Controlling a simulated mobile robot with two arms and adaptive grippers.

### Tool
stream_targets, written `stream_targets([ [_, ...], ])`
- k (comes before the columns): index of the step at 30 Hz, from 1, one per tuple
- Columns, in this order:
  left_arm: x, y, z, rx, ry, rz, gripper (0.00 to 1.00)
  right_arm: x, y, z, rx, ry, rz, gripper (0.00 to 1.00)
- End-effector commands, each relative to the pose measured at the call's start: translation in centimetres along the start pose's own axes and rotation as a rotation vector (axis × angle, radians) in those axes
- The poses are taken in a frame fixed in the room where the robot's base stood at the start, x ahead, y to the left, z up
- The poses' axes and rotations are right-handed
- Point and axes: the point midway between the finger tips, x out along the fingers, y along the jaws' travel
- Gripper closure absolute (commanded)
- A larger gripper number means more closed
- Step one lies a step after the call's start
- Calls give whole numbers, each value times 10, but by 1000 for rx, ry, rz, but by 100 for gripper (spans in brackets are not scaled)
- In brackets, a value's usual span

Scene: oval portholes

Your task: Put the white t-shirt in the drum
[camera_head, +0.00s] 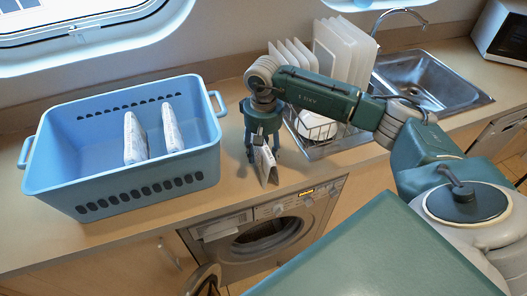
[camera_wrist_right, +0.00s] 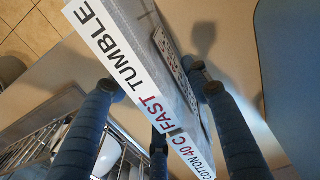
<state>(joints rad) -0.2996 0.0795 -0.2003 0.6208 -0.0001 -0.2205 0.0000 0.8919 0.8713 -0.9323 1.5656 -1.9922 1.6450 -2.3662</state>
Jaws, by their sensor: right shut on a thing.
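Two flat whitish folded items (camera_head: 135,138) stand in the blue basket; I cannot tell whether either is the t-shirt. My left gripper is not in view.
The blue basket (camera_head: 150,200) stands on the counter at left. A dish rack (camera_head: 318,132) with white plates (camera_head: 343,50) is behind and right of my right gripper, beside the sink (camera_head: 430,85). The counter between basket and right gripper is clear.

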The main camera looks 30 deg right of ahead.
Motion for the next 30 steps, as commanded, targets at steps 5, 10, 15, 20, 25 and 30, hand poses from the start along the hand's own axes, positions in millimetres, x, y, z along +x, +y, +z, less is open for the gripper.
stream_targets([
  [5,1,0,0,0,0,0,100,1,0,0,0,0,0,34],
  [10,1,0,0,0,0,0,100,1,0,0,0,0,0,34],
  [15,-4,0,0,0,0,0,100,-4,0,0,0,0,0,34],
  [20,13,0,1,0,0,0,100,-26,0,-2,0,8,-1,34],
  [25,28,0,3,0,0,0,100,-64,0,-2,0,8,-2,34],
  [30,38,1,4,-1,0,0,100,-97,0,-1,0,5,-2,34],
])
